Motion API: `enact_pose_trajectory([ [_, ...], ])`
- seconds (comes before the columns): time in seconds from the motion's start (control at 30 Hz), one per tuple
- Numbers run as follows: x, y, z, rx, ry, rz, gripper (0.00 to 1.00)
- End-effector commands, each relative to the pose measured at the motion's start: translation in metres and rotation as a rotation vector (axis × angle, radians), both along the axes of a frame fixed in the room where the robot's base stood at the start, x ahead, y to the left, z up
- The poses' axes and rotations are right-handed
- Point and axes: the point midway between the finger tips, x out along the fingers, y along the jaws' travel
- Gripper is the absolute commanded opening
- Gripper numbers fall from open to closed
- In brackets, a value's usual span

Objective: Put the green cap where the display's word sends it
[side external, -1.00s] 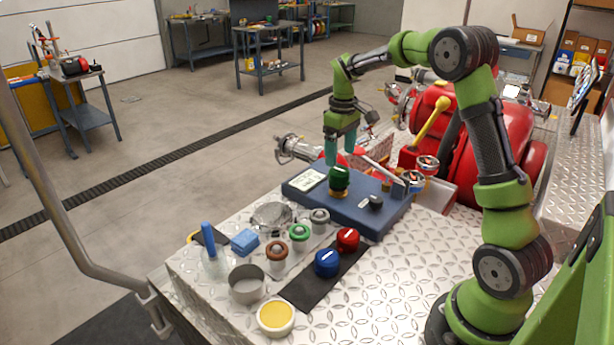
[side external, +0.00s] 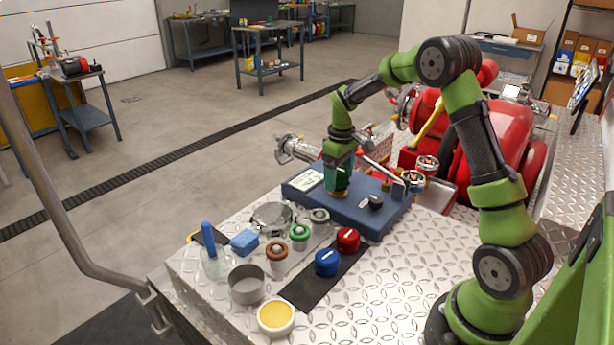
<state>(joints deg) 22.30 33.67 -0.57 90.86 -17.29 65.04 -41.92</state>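The green cap (side external: 338,184) is at the middle of the blue panel (side external: 350,212), on a brass-coloured fitting. My gripper (side external: 338,186) points down over the cap, with its teal fingers around it. The fingers hide most of the cap, and I cannot tell whether they press on it. A white plate with small marks (side external: 308,180) lies on the panel's left end; its text is too small to read. A tilted screen (side external: 582,86) stands at the far right, and no word on it is readable.
A red cap (side external: 348,239) and a blue cap (side external: 327,262) sit on a dark mat. Brown, green and grey ringed pieces (side external: 299,233), a metal cup (side external: 246,284), a yellow-filled bowl (side external: 276,316) and a blue sponge (side external: 244,241) stand nearby. A yellow-handled lever (side external: 428,124) rises behind the panel.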

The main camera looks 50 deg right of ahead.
Motion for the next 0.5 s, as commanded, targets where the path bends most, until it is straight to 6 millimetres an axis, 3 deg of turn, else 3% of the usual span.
enact_pose_trajectory([
  [0.03, 0.0, 0.0, 0.0001, 0.0, 0.0, 0.0, 0.71],
  [0.4, 0.0003, -0.0002, 0.0008, -0.001, -0.001, 0.004, 0.17],
  [0.5, 0.0002, -0.0004, 0.0009, -0.001, -0.001, 0.074, 0.17],
])
